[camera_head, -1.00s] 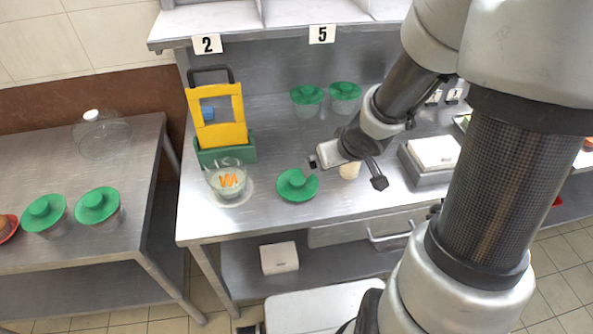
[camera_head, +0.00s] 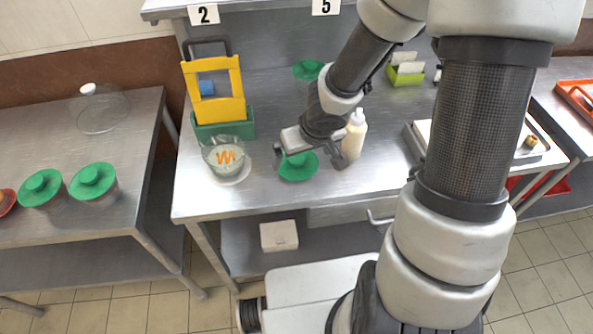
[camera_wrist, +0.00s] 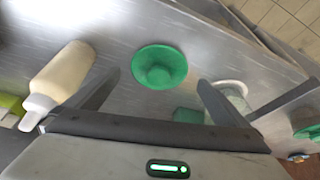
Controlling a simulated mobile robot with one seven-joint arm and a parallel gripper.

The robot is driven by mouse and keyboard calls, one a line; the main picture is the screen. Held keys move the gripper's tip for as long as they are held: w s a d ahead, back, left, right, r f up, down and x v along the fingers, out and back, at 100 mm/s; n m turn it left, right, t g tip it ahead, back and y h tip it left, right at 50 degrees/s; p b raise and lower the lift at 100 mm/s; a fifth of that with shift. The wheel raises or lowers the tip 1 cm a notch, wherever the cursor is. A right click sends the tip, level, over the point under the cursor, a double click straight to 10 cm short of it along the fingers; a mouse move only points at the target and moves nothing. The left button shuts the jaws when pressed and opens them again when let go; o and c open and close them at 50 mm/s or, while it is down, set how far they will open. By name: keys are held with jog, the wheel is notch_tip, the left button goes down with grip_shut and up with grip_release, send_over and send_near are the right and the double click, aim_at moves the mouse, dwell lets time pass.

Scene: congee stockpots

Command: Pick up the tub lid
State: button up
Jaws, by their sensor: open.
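The green tub lid (camera_head: 299,172) lies on the steel counter by itself, with a round raised knob in its middle. My gripper (camera_head: 309,158) is above it and covers part of it in the head view. In the wrist view the whole lid (camera_wrist: 159,67) shows between and just beyond the two spread fingers of my gripper (camera_wrist: 158,77). The jaws are open and empty, and I see no contact with the lid.
A cream squeeze bottle (camera_head: 355,133) stands close right of my gripper. A glass bowl (camera_head: 228,157) with an orange zigzag stands left of the lid. Behind it is a green holder (camera_head: 224,125) with a yellow frame. Lidded tubs (camera_head: 93,182) stand on the left table.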

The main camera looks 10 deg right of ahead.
aim_at(299, 161)
jog(key=shift+w+b+x, duration=0.15)
jog(key=shift+b+x, duration=0.65)
jog(key=shift+x, duration=0.8)
jog(key=shift+w+b+x, duration=0.1)
jog(key=shift+b+x, duration=0.65)
jog(key=shift+x, duration=0.85)
jog(key=shift+r, duration=0.2)
jog(key=c, duration=0.7)
